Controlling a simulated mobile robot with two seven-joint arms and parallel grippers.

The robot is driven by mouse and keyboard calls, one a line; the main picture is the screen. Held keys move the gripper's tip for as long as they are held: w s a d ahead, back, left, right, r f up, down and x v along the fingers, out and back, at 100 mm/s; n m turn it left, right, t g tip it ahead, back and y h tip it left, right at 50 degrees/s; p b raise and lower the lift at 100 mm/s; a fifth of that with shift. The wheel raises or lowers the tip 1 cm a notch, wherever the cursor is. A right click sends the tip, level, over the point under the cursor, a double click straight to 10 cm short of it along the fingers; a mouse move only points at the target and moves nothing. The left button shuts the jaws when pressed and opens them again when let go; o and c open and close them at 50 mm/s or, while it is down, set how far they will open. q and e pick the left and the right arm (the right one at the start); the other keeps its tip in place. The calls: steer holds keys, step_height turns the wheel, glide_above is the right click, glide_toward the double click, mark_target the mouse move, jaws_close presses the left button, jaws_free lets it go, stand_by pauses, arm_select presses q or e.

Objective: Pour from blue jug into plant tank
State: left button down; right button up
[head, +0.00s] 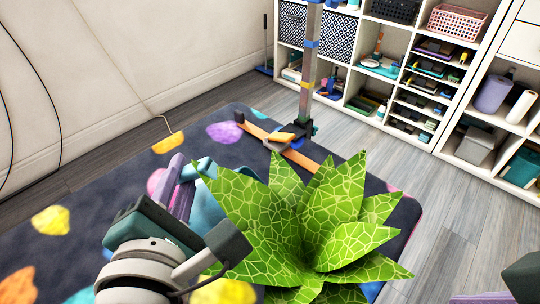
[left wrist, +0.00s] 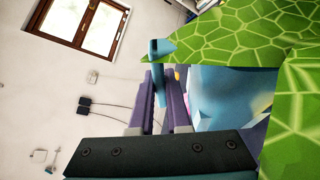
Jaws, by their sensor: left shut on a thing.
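My left gripper (head: 184,180) has purple fingers and is shut on the blue jug (head: 207,207), left of the plant in the head view. In the left wrist view the fingers (left wrist: 156,95) close around the jug's handle, and the jug's body (left wrist: 225,95) is right of them. The plant (head: 315,235) has broad green leaves that cover part of the jug in both views. Leaves hide most of the tank below; a bluish patch shows under them, but I cannot tell if it is the tank. Part of my right gripper (head: 482,298) shows at the bottom right edge; its fingertips are unclear.
A dark mat (head: 105,215) with coloured blotches lies on the grey wood floor (head: 440,190). A post (head: 307,85) on an orange-and-grey base stands beyond the plant. White shelves (head: 400,30) with baskets and small items line the back. A pale wall is at the left.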

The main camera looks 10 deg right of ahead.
arm_select(q)
steer(key=shift+s+d+r+m, duration=0.1)
steer(key=shift+d+m, duration=0.25)
steer(key=shift+m, duration=0.05)
steer(key=shift+s+d+r+m+t+p, duration=0.1)
steer(key=shift+d+r+m+t+p, duration=0.15)
steer(key=shift+r+m+t+p, duration=0.15)
stand_by(1.8)
steer(key=shift+a+r+n+g+p, duration=0.25)
steer(key=shift+a+n+g+p, duration=0.2)
steer(key=shift+n+p, duration=0.3)
steer(key=shift+w+a+n, duration=0.3)
steer(key=shift+a+n, duration=0.05)
steer(key=shift+w+a+f, duration=0.1)
steer(key=shift+a+f, duration=0.05)
steer(key=shift+f, duration=0.1)
